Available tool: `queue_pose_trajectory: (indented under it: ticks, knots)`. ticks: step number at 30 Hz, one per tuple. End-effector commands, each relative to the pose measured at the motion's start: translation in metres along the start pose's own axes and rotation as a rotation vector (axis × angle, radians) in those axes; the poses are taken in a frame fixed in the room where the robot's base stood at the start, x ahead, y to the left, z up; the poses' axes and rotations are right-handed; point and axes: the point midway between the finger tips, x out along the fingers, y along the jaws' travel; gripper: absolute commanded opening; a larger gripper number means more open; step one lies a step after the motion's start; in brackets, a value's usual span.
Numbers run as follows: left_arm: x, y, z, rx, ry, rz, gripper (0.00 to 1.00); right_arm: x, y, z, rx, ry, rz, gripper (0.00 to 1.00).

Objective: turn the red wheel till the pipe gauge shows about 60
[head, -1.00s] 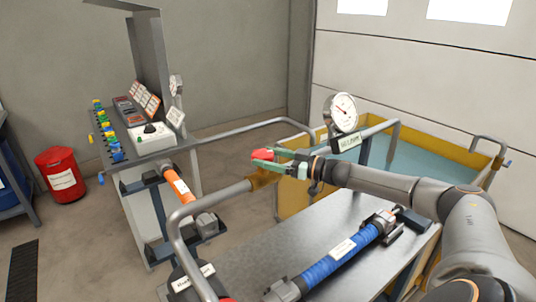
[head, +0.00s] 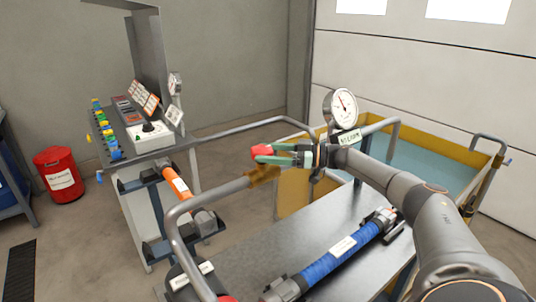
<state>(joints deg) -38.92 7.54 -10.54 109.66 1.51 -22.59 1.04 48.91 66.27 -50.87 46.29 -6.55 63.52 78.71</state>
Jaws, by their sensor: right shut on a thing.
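The red wheel (head: 262,151) sits on a brass valve body (head: 262,174) in the grey pipe, at the middle of the head view. My right gripper (head: 275,155) comes in from the right with green fingers and is shut on the wheel, hiding part of it. The pipe gauge (head: 343,107) has a round white dial and stands behind and above my right wrist. Its needle points up and a little left; the numbers are too small to read. My left gripper is not in view.
A blue hose (head: 338,257) lies on the grey bench (head: 262,245) below my right arm. An orange hose (head: 177,182) is at the left, by a panel of switches (head: 151,136). A yellow-walled water tank (head: 440,139) stands behind; a red bin (head: 60,174) is far left.

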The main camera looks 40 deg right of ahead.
Motion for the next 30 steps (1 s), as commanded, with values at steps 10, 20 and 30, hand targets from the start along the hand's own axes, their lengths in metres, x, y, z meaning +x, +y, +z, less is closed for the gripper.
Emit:
queue_pose_trajectory:
  ticks: [10,20,30]
  knots:
    - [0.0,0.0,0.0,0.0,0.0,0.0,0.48,0.001,0.0,-0.002,0.0,0.006,0.0,0.89]
    - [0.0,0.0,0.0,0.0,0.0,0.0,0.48,0.0,0.0,-0.001,0.0,0.003,0.001,1.0]
    - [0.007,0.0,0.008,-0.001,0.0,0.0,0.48,-0.048,0.001,0.004,0.0,-0.004,0.004,1.0]
